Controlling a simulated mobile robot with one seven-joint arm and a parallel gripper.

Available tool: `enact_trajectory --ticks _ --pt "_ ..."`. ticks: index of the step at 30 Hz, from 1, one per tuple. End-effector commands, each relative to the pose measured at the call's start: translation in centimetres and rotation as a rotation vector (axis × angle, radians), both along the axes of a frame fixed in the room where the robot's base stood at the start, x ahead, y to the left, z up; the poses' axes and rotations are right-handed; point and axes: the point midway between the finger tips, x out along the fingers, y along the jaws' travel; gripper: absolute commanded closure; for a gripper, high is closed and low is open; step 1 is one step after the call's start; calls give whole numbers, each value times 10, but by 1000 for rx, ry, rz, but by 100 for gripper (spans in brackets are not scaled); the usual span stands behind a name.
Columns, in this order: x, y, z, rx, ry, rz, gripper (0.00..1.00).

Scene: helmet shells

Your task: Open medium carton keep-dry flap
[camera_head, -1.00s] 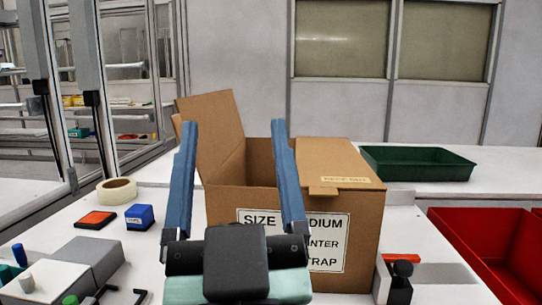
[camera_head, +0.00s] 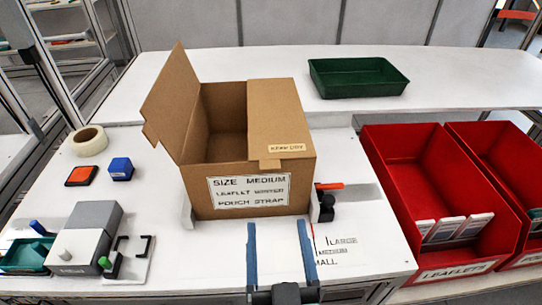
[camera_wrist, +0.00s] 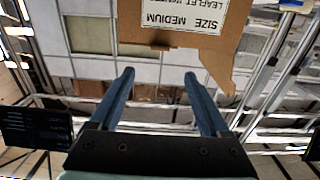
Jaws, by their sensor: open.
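The medium carton (camera_head: 198,200) stands upright on the white table, its "SIZE MEDIUM" label facing me. Its left flap (camera_head: 170,100) stands open, tilted outward. The right flap (camera_head: 278,115), with the "KEEP DRY" sticker (camera_head: 288,148), lies shut over the right half of the top; a small tab (camera_head: 270,164) hangs at its front edge. My gripper (camera_head: 277,224) is open and empty, in front of the carton and apart from it. In the wrist view the carton (camera_wrist: 140,30) appears upside down at the top, beyond my open fingers (camera_wrist: 158,74).
Red bins (camera_head: 415,170), one holding leaflets, stand at the right. A green tray (camera_head: 358,90) is on the back shelf. A tape roll (camera_head: 89,141), a blue block (camera_head: 121,168) and a grey device (camera_head: 85,235) are at the left.

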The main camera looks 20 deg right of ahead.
Motion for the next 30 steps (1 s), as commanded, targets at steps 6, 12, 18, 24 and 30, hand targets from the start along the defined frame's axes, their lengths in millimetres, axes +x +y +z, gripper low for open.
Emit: enact_trajectory --ticks 6,12,18,24,30 --pt "18 -5 0 -1 -2 0 20" --pt "49 -14 1 -2 -3 -1 20" --pt "81 -22 1 -2 -1 0 20" --pt "108 -30 0 0 -1 -1 20" --pt "122 -33 0 0 0 0 20"
